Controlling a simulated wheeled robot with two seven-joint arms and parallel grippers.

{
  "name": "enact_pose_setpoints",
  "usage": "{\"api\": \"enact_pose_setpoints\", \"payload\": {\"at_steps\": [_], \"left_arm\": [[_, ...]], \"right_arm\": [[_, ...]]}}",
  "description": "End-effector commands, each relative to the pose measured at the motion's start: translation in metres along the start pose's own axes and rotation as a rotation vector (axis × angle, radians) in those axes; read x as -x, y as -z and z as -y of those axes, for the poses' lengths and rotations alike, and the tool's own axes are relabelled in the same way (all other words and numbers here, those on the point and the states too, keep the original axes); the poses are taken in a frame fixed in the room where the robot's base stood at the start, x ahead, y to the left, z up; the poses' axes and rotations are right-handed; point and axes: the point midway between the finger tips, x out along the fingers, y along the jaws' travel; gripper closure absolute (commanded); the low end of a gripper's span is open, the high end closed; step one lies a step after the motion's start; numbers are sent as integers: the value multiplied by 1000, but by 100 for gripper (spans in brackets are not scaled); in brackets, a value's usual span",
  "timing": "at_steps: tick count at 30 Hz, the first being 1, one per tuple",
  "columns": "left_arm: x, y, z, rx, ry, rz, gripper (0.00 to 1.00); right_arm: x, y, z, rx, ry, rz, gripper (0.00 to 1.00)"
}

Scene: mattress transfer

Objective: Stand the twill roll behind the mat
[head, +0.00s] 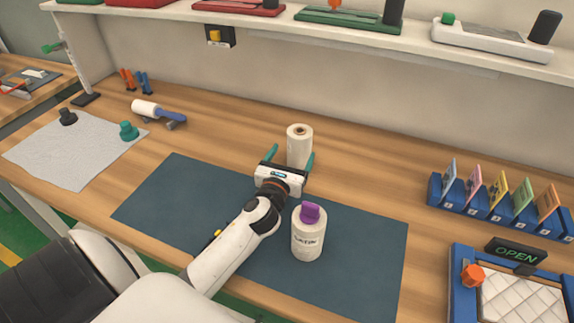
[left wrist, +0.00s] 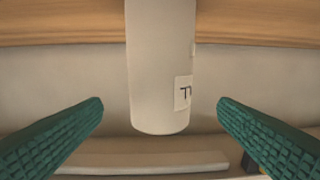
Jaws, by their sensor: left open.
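The twill roll (head: 299,146) is a pale upright roll behind the back edge of the dark blue mat (head: 360,250), on the wood. In the left wrist view the roll (left wrist: 160,70) shows a white label with a "T", the rest cut off. My left gripper (head: 291,158) is open, with its green fingers to either side of the roll. The left wrist view shows a gap between each finger and the roll. The roll's base is hidden behind my gripper. My right gripper is not in view.
A white roll labelled "SATIN" (head: 306,240) with a purple piece on top stands on the mat, right of my left arm. A blue card rack (head: 480,208) and a tray with an orange knob (head: 472,275) are at right. A grey cloth (head: 75,150) lies left. A shelf (head: 330,35) runs above.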

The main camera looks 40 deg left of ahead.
Motion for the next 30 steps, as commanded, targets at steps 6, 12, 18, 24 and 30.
{"api": "enact_pose_setpoints", "payload": {"at_steps": [6, 12, 18, 24, 30], "left_arm": [[31, -1, 0, 0, 0, 0, 18], [37, 1, 0, 0, 1, -2, 18], [37, 1, 0, 0, 1, -1, 18], [37, 1, 0, 0, 1, -1, 18], [37, 1, 0, 0, 1, -1, 18]], "right_arm": [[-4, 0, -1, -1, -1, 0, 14], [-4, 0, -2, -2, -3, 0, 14], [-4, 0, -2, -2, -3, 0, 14], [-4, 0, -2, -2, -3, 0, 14], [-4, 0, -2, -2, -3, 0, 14]]}}
